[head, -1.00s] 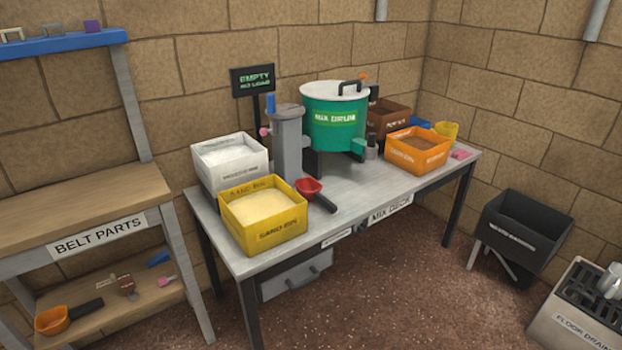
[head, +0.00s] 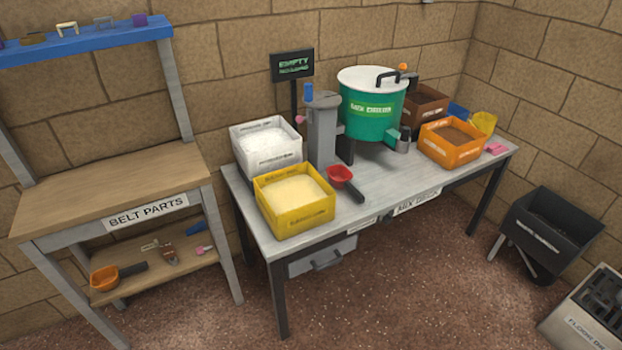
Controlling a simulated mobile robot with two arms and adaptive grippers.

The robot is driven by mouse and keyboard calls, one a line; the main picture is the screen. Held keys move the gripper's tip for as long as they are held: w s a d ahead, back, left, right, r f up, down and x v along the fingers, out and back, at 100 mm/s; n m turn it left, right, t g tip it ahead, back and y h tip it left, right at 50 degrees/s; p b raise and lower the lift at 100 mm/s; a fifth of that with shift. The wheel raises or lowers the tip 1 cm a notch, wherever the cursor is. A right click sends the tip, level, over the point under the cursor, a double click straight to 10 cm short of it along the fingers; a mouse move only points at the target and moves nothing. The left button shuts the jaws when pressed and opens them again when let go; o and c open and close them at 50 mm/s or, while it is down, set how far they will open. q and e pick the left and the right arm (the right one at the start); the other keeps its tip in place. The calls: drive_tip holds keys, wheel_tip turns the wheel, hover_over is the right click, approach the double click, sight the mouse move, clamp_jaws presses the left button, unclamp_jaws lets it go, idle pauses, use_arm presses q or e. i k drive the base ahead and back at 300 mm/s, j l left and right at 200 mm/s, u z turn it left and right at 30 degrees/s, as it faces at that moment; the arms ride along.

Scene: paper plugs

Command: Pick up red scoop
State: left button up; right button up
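The red scoop (head: 341,176) lies on the grey mix deck table (head: 375,206), just right of the yellow bin. Its bowl is red and its dark handle points toward the table's front edge. It stands clear to view, in front of a grey column-like device. Neither of my grippers shows in the head view.
A yellow bin (head: 296,220) of pale powder and a white bin (head: 265,152) stand left of the scoop. A green mix drum (head: 371,118), an orange bin (head: 451,151) and a brown bin (head: 424,102) stand right. An orange scoop (head: 104,279) lies on the belt parts bench's lower shelf. The floor in front is clear.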

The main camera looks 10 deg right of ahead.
sight(340, 176)
drive_tip(key=i+l+u, duration=0.15)
drive_tip(key=l, duration=0.25)
drive_tip(key=i+l+u, duration=0.2)
drive_tip(key=l, duration=0.25)
drive_tip(key=i+l+u, duration=0.15)
drive_tip(key=l, duration=0.25)
drive_tip(key=l+u, duration=0.2)
drive_tip(key=l, duration=0.25)
drive_tip(key=i, duration=0.05)
